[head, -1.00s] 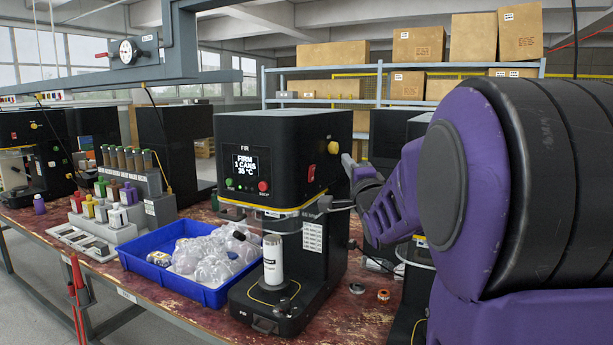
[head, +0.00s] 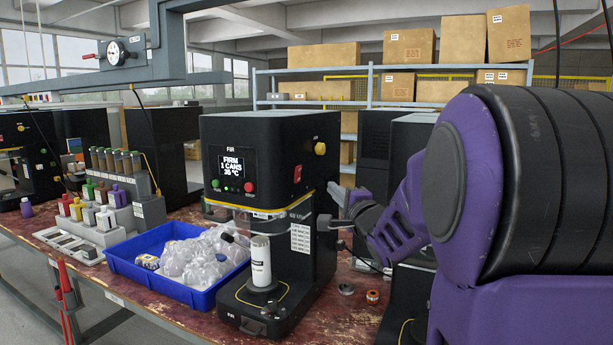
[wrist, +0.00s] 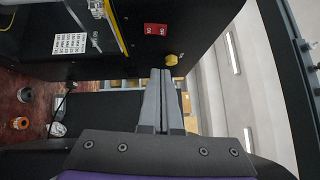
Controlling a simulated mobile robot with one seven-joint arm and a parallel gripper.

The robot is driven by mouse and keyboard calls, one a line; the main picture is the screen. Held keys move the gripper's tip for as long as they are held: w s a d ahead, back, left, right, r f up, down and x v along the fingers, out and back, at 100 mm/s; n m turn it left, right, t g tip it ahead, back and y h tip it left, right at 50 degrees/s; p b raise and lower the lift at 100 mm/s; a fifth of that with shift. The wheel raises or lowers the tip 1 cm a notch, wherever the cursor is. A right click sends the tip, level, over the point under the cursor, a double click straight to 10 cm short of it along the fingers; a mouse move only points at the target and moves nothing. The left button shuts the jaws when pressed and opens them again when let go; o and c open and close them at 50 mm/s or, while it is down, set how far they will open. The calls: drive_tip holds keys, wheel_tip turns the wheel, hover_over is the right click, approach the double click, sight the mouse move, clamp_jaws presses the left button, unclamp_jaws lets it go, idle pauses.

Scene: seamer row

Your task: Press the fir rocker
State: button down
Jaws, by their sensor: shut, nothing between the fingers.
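The fir machine (head: 270,165) is a black seamer with FIR on its front and a lit screen reading FIRM, 1 CANS, 35 °C. Its red rocker (head: 297,173) sits on the right side wall, below a yellow knob (head: 320,148). The wrist view shows the red rocker (wrist: 155,29) at top centre and the yellow knob (wrist: 171,60) just right of the fingertips. My gripper (head: 333,190) is shut and empty, right of the rocker and slightly lower in the head view. In the wrist view, the fingertips (wrist: 161,72) appear apart from the rocker.
A white can (head: 261,262) stands inside the machine. A blue tray (head: 118,266) of clear bagged items is at its left. A grey bracket (head: 325,222) juts from the machine's right side below my gripper. Small rings (head: 372,296) lie on the red table at right.

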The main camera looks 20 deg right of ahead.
approach(300, 170)
drive_tip(key=w+d, duration=0.3)
drive_tip(key=w+a, duration=0.1)
drive_tip(key=w+a+b, duration=0.1)
drive_tip(key=w, duration=0.1)
drive_tip(key=shift+w+a+r, duration=0.15)
drive_tip(key=shift+a+r, duration=0.1)
drive_tip(key=shift+w+a+r+p, duration=0.15)
drive_tip(key=shift+r+p, duration=0.3)
drive_tip(key=shift+p, duration=0.6)
drive_tip(key=shift+f, duration=0.35)
